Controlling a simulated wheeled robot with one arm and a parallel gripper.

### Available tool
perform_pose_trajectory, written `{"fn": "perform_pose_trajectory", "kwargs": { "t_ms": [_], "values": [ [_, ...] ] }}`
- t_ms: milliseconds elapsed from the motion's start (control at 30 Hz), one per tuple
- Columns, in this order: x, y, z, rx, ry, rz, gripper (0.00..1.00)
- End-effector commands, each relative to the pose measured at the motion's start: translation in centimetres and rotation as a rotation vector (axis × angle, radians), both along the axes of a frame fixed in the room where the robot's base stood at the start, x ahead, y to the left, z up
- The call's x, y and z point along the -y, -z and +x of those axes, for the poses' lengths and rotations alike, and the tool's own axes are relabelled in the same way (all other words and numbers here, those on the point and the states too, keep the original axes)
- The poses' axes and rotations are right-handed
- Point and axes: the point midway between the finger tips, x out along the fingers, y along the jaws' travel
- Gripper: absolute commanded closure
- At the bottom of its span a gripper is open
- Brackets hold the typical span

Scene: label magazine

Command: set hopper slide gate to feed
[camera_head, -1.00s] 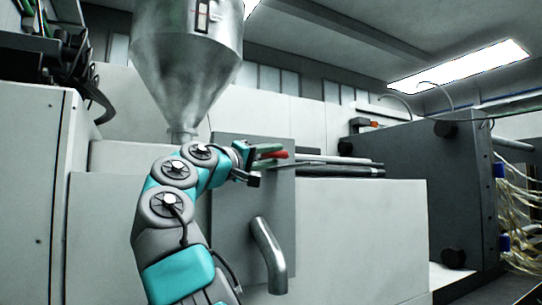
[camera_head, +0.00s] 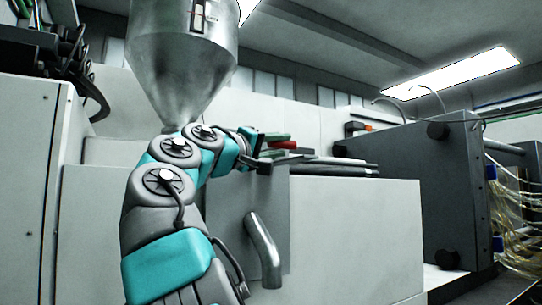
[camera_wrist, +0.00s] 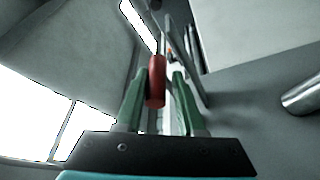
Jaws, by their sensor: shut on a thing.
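The metal hopper (camera_head: 182,65), a cone with a narrow neck, stands above my arm in the head view. My gripper (camera_head: 278,147) is right of the neck and shut on the slide gate's red handle (camera_head: 284,139). In the wrist view, the green fingers of my gripper (camera_wrist: 158,92) flank the red handle (camera_wrist: 156,82). A pale strip runs below the handle between the fingers. My arm covers the lower neck, and the gate plate cannot be made out clearly.
A grey panel (camera_head: 225,215) with a bent metal pipe (camera_head: 263,250) is below my gripper. Grey bars (camera_head: 335,168) lie to the right on a white housing (camera_head: 360,230). A dark box (camera_head: 465,190) with cables stands further right. A white cabinet (camera_head: 28,180) is at left.

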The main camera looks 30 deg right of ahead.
Motion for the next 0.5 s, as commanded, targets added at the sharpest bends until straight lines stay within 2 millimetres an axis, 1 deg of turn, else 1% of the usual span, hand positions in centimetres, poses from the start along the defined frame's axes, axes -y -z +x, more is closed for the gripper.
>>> {"fn": "perform_pose_trajectory", "kwargs": {
  "t_ms": [33,100,467,500],
  "values": [
    [-0.25,-1.07,-1.26,0.018,0.002,-0.017,1.0],
    [-0.21,-1.05,-1.56,0.017,0.001,-0.016,1.0],
    [-0.17,-1.07,-1.8,0.017,0.001,-0.014,1.0],
    [-0.17,-1.06,-1.79,0.017,0.002,-0.013,0.61]
  ]
}}
